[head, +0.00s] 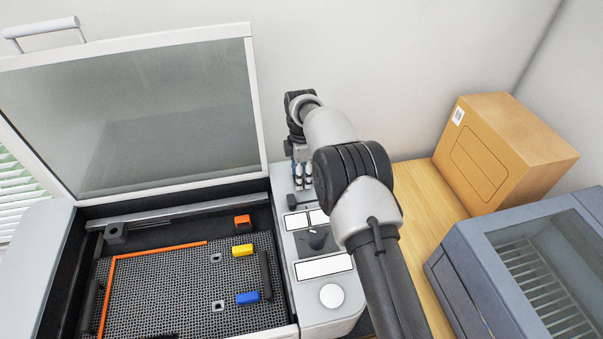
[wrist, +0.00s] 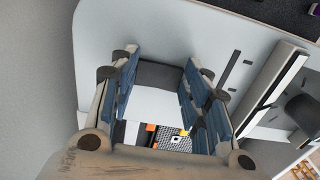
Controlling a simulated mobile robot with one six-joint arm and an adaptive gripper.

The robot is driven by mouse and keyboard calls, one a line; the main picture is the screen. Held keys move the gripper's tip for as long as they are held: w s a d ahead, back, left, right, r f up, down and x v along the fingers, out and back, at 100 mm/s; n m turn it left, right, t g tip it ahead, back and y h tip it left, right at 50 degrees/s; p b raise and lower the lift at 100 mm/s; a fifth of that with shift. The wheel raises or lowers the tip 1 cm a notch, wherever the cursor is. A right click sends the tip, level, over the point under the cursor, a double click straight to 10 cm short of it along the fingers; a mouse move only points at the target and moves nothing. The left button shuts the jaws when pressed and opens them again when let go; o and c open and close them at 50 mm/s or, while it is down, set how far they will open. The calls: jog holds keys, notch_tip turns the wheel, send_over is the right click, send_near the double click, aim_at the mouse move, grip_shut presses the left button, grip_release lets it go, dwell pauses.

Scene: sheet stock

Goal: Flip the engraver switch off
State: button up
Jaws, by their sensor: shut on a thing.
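The engraver (head: 330,315) stands at the left with its lid (head: 150,110) raised. Its light control panel runs along the right side of the bed. My gripper (head: 301,178) reaches down over the far end of this panel. In the wrist view my gripper (wrist: 160,95) has its two blue-padded fingers on either side of a dark grey block (wrist: 158,75), which looks like the switch, and is shut on it. The switch is mostly hidden by the fingers in the head view. Which way it is tipped cannot be told.
A dark knob (head: 317,238), white label plates (head: 324,267) and a round white button (head: 332,295) sit nearer on the panel. Orange, yellow and blue blocks (head: 247,298) lie on the honeycomb bed (head: 180,290). A cardboard box (head: 505,150) and a grey machine (head: 470,265) stand right.

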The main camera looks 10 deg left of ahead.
jog(key=o, duration=1.1)
jog(key=shift+c, duration=0.2)
jog(key=shift+r, duration=0.1)
notch_tip(320, 180, up, 12)
